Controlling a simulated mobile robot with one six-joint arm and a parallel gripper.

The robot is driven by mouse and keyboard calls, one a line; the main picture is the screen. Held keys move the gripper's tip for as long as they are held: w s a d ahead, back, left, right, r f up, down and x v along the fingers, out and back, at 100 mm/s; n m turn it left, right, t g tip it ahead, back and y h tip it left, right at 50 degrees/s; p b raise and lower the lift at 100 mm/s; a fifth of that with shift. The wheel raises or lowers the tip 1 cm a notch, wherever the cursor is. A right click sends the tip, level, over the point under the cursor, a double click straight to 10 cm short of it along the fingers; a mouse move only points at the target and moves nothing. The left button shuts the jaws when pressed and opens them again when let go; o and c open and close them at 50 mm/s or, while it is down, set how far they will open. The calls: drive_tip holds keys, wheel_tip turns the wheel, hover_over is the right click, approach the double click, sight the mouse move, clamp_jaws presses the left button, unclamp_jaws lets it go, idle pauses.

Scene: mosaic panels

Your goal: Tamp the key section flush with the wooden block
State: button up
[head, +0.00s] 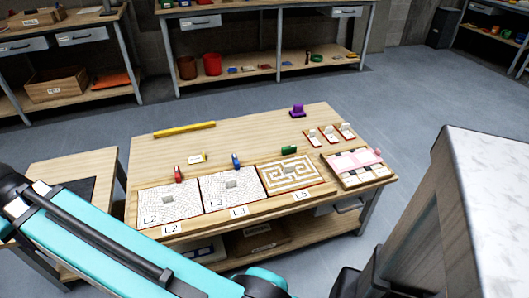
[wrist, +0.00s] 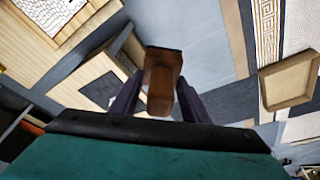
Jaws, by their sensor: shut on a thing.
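My gripper (wrist: 159,98) is shut on a brown wooden block (wrist: 163,75) in the wrist view. The block is held between the two dark fingers and shows against the floor. The gripper and block are not in the head view. Three mosaic panels lie in a row on the table: the left one (head: 152,206), the middle one (head: 215,194) and the right one (head: 270,178), which has a maze-like pattern. I cannot tell which piece is the key section, or whether any patch sits flush.
The table (head: 240,125) also bears a yellow bar (head: 184,129), a purple piece (head: 298,110), small red, blue and green pieces behind the panels, and a pink-topped tray (head: 354,160) at right. A pale counter (head: 490,190) stands close at right. The table's back middle is clear.

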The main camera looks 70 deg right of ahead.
drive_tip(key=s+d+f+m+g+h+p, duration=0.15)
drive_tip(key=d+m, duration=0.25)
drive_tip(key=d, duration=1)
drive_tip(key=s+d+f+m+p, duration=0.1)
drive_tip(key=s+d+f+m, duration=0.3)
drive_tip(key=d, duration=0.9)
drive_tip(key=s+d+f+m+g+h+p, duration=0.15)
drive_tip(key=d+m, duration=0.35)
drive_tip(key=d, duration=0.9)
drive_tip(key=s+d+f+m+p, duration=0.1)
drive_tip(key=s+d+m, duration=0.3)
drive_tip(key=s+d, duration=0.5)
drive_tip(key=s+d+f+m+g+p, duration=0.1)
drive_tip(key=s+d+f+m, duration=0.3)
drive_tip(key=s+d, duration=0.5)
drive_tip(key=s+d+f+m+g+p, duration=0.1)
drive_tip(key=s+d+m, duration=0.3)
drive_tip(key=s+d, duration=0.5)
drive_tip(key=s+f+p, duration=0.1)
drive_tip(key=s, duration=0.4)
drive_tip(key=shift+d+f, duration=0.2)
drive_tip(key=shift+d, duration=0.15)
drive_tip(key=shift+f+b, duration=1.25)
drive_tip(key=shift+f, duration=1.7)
